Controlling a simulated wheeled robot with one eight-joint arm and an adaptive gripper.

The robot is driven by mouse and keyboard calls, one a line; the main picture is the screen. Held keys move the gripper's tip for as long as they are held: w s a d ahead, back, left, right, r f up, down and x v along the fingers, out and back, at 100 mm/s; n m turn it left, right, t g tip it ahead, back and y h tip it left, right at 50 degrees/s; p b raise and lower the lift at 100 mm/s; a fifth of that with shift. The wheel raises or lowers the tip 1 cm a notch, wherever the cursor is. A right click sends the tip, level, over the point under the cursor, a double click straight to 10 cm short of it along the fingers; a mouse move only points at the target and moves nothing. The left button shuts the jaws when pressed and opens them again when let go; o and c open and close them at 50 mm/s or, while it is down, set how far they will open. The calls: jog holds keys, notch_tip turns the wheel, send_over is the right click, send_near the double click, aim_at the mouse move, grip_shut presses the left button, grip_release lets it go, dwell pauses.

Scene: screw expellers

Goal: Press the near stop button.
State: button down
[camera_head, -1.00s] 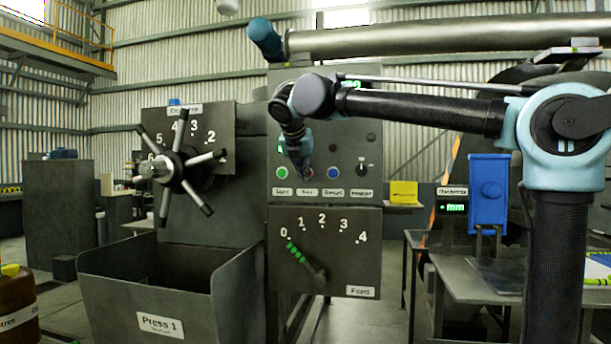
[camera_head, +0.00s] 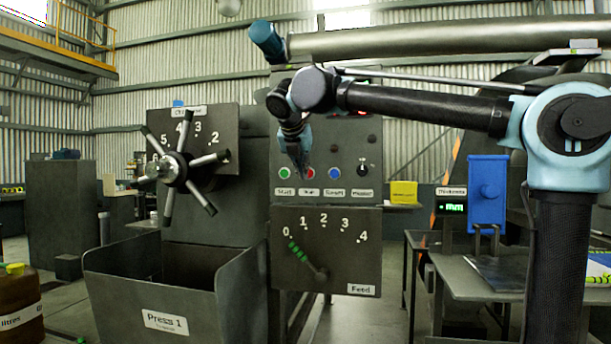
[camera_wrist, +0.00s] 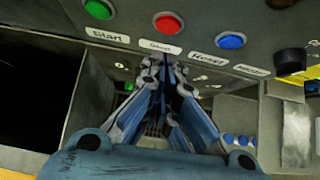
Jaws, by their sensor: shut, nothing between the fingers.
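The red stop button (camera_wrist: 168,22) sits on the dark panel between the green start button (camera_wrist: 98,9) and the blue reset button (camera_wrist: 231,41) in the wrist view. Its white label (camera_wrist: 160,46) is just below it. My gripper (camera_wrist: 163,66) is shut and empty, with its fingertips showing just below that label. In the head view my gripper (camera_head: 303,174) points down in front of the panel of Press 1. It hides part of the stop button (camera_head: 312,173). I cannot tell how far the fingertips are from the panel.
A black selector knob (camera_head: 362,168) is right of the blue button. Below is the feed dial plate (camera_head: 340,250) with its lever. A spoked handwheel (camera_head: 174,169) juts out at left above an open bin (camera_head: 180,290). A table (camera_head: 475,270) stands at right.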

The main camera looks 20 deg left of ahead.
jog(key=v, duration=0.8)
jog(key=shift+s+r, duration=0.2)
jog(key=shift+s, duration=0.1)
dwell(0.4)
